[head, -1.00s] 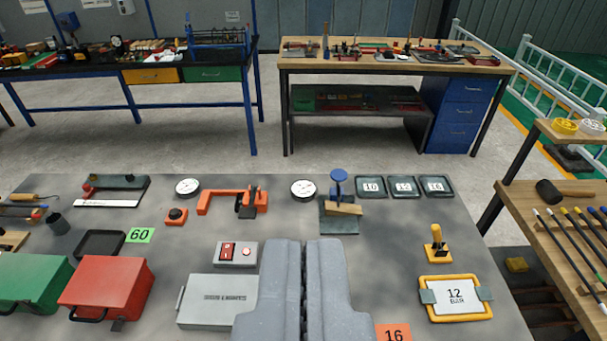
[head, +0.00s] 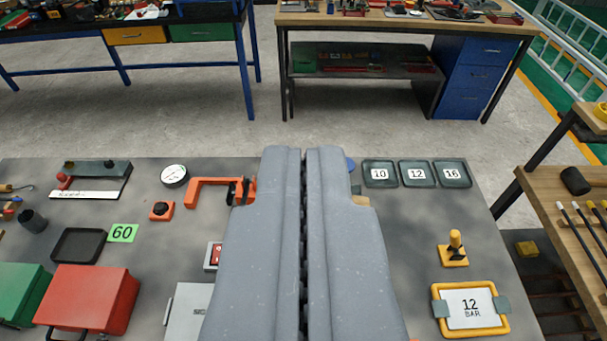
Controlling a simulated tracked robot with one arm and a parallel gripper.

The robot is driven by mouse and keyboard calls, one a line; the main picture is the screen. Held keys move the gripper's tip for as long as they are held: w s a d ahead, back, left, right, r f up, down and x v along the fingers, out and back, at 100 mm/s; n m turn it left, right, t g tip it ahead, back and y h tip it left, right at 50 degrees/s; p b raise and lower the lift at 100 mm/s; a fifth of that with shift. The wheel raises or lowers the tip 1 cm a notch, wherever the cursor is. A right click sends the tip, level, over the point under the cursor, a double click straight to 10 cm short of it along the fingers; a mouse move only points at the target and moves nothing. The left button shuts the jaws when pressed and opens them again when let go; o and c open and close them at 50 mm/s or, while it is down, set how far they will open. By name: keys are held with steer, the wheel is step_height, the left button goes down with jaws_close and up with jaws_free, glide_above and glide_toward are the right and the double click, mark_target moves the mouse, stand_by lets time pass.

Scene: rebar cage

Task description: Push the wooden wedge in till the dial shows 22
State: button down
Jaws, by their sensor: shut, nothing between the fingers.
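My gripper (head: 303,155) is shut and empty, its two grey fingers filling the middle of the view and pointing toward the far edge of the bench. The wooden wedge (head: 361,201) shows only as a small tan edge just right of the right finger; most of it is hidden. A bit of the blue knob (head: 350,165) above the wedge's stand shows beside the fingertip. The round white dial that stood left of the wedge is hidden behind the fingers. Another white dial (head: 174,174) stands further left, its reading too small to tell. I cannot tell whether the gripper touches the wedge.
An orange clamp (head: 212,188) stands close left of my gripper. Trays marked 10 (head: 380,174), 12 (head: 417,174) and 16 (head: 452,174) lie to the right. A yellow-handled piece (head: 454,250) and a framed 12 BAR sign (head: 470,308) are nearer. Bare bench lies between.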

step_height(320, 180, down, 28)
steer(key=b, duration=2.7)
steer(key=shift+b, duration=0.35)
steer(key=shift+s+r, duration=0.1)
steer(key=shift+s, duration=0.15)
